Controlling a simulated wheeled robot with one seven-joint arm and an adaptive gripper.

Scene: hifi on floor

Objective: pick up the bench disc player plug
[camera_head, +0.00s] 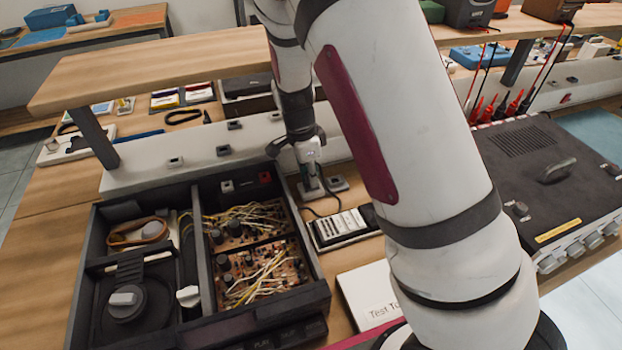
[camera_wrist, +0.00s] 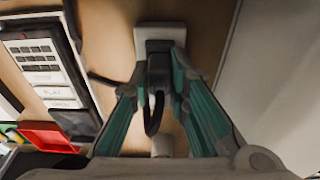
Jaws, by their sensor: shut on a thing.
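The bench disc player (camera_head: 205,260) is an opened dark case at the left of the head view, with circuit boards and wires showing. In the wrist view a dark plug (camera_wrist: 158,72) with a black cable is between the teal-lined fingers of my gripper (camera_wrist: 160,85), which is shut on it. A pale block or socket plate (camera_wrist: 160,36) lies just beyond the plug; I cannot tell whether they touch. In the head view my gripper (camera_head: 308,168) is low behind the case's right corner, near small grey plates (camera_head: 337,184). The plug is hard to make out there.
A device with rows of pale keys (camera_head: 340,229) lies right of the case, and a white booklet (camera_head: 370,294) in front. A pale raised rail (camera_head: 195,155) with sockets runs behind, under a wooden shelf (camera_head: 160,70). A large dark-topped instrument (camera_head: 525,150) stands at the right.

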